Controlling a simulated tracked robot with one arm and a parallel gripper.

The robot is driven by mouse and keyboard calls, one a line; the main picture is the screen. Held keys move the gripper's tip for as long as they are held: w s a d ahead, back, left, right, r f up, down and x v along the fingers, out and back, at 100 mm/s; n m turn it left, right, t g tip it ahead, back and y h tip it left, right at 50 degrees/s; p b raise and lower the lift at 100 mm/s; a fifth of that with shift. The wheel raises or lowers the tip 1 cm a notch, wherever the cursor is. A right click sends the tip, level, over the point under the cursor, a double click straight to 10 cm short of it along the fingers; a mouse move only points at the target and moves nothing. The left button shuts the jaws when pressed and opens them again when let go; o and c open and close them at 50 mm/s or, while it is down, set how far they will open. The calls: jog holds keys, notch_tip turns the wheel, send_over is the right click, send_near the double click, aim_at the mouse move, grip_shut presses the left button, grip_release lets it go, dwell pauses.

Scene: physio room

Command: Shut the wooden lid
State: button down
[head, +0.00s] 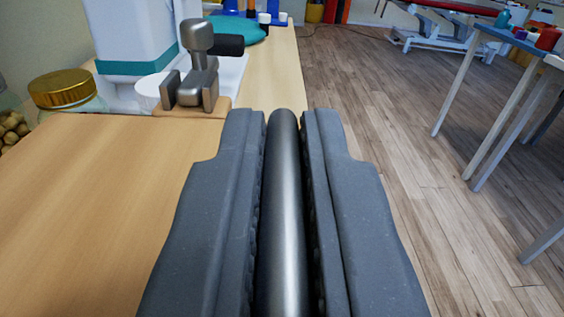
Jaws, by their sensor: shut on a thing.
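My gripper (285,125) is shut on a dark metal bar (284,225). The bar lies lengthwise between the two dark grey fingers, and its rounded far end reaches about level with the fingertips. I cannot tell what the near end of the bar joins. The gripper is over the right edge of a wooden top (110,185). No wooden lid can be told apart with certainty from this top.
A metal clamp-like fitting (197,80) stands ahead on the left. A gold-capped jar (62,90), a white and teal container (130,40) and a teal bag (238,30) are on the left. Tables (505,35) stand right; wooden floor (385,110) between is clear.

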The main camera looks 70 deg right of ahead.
jog(key=shift+f, duration=0.3)
jog(key=c, duration=1.5)
grip_release()
jog(key=shift+r, duration=0.1)
jog(key=shift+s+a, duration=0.1)
jog(key=shift+a, duration=0.35)
jog(key=p+v, duration=0.2)
jog(key=v, duration=0.9)
